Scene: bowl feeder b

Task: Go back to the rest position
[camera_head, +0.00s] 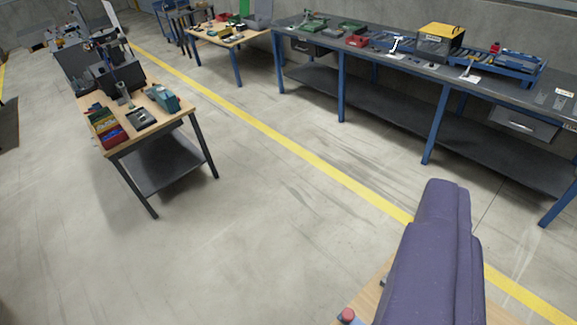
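My gripper is not in view, so I cannot see its fingers or whether it holds anything. The task names no object. The view looks down and across a workshop floor from some height.
A small wood-topped table (107,147) with bins and tools stands at left. A long dark workbench (480,88) on blue legs runs along the back right wall; another wooden table (258,37) stands behind. A wooden surface (378,290) with a red knob (347,315) is close at lower right. Floor between is clear.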

